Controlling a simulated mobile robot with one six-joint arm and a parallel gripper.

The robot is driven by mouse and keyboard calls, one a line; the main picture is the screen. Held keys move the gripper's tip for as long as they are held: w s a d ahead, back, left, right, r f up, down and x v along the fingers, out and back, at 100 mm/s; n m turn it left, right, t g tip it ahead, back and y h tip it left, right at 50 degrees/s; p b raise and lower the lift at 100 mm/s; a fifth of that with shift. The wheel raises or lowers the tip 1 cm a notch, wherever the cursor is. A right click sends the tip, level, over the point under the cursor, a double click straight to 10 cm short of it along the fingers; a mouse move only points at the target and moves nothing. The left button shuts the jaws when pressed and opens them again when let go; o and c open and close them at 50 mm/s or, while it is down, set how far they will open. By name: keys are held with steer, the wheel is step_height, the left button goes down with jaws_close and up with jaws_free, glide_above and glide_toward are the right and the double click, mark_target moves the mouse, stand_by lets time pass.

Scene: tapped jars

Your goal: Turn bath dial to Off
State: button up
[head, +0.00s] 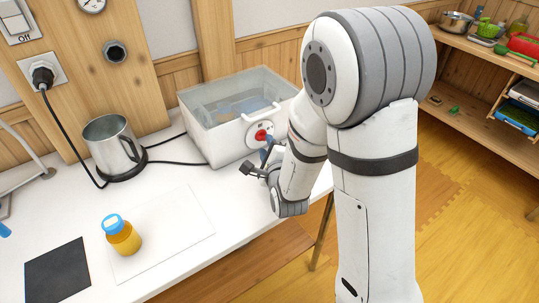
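The dial's setting is too small to read. My gripper (256,167) is just below the dial, close in front of the bath's front face. My wrist partly hides that face. I cannot tell whether the fingers touch anything or how far apart they are.
A yellow jar (123,238) with a blue lid stands on a white sheet. A dark mat (57,273) lies front left. A wall switch (15,22) reads "Off". Shelves (480,70) stand right.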

steer(key=b, duration=0.3)
steer(key=shift+s+f+b, duration=0.15)
steer(key=shift+b, duration=0.25)
steer(key=b+v, duration=0.2)
steer(key=b, duration=0.4)
steer(key=shift+f, duration=0.15)
steer(key=b+v, duration=0.2)
steer(key=b, duration=0.1)
steer(key=shift+b, duration=0.4)
steer(key=shift+s+d+r+b, duration=0.1)
steer(key=shift+s+r+b, duration=0.2)
steer(key=shift+b, duration=0.1)
steer(key=shift+s, duration=0.15)
